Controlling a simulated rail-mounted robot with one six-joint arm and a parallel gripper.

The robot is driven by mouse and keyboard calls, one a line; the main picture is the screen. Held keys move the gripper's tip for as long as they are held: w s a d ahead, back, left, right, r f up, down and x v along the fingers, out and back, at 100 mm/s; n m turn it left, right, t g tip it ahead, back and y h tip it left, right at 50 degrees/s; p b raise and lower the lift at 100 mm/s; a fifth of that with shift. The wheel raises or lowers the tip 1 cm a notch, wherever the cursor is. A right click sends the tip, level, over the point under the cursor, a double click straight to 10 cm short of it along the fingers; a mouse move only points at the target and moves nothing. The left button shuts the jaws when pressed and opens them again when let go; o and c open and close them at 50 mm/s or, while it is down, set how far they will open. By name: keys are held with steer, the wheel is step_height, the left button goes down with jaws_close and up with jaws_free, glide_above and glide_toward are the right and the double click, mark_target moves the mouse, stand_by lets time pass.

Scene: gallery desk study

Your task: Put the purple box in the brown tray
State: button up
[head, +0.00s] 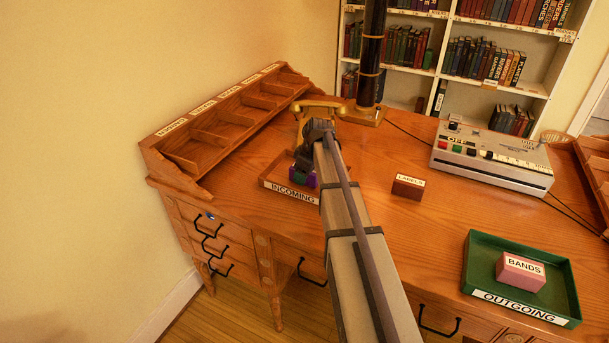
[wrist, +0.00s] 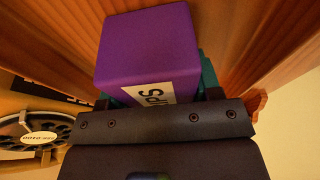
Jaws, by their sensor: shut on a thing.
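The purple box (head: 299,179) is at the end of my arm in the head view, partly covered by my gripper (head: 304,167). It fills the upper middle of the wrist view (wrist: 148,45), with a white label on its near side. My gripper is shut on the box, with teal pads showing at its sides. The brown tray (head: 272,185), marked INCOMING, lies on the desk at the left. The box appears within the tray's outline, behind its front wall. Whether it touches the tray floor I cannot tell. My arm hides the tray's right part.
A wooden sorter (head: 215,125) stands left of the tray. A gold telephone (head: 318,106) is behind it. A brown LABELS box (head: 407,189), a grey machine (head: 492,160) and a green OUTGOING tray (head: 487,247) with a pink BANDS box (head: 521,272) are to the right.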

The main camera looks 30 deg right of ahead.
steer(key=o, duration=1)
steer(key=p+v, duration=1.1)
steer(key=shift+r+p, duration=0.4)
steer(key=shift+r, duration=0.05)
steer(key=shift+s+d+r+p, duration=0.1)
steer(key=shift+s+r+p, duration=0.05)
steer(key=shift+r+p, duration=0.2)
steer(key=shift+s+a+f, duration=0.15)
steer(key=shift+a, duration=0.05)
steer(key=shift+s+a+r+m+g+h+p, duration=0.25)
steer(key=shift+s+a+m, duration=1)
steer(key=shift+s+a, duration=2.45)
steer(key=shift+s+a+f+m+g+h+p, duration=0.1)
steer(key=shift+s+a+m+g+h, duration=0.75)
steer(key=shift+s+a, duration=2.8)
steer(key=shift+s+a+r+m+g+y+p, duration=0.15)
steer(key=shift+s+a+m, duration=1.45)
steer(key=shift+s+a, duration=2.1)
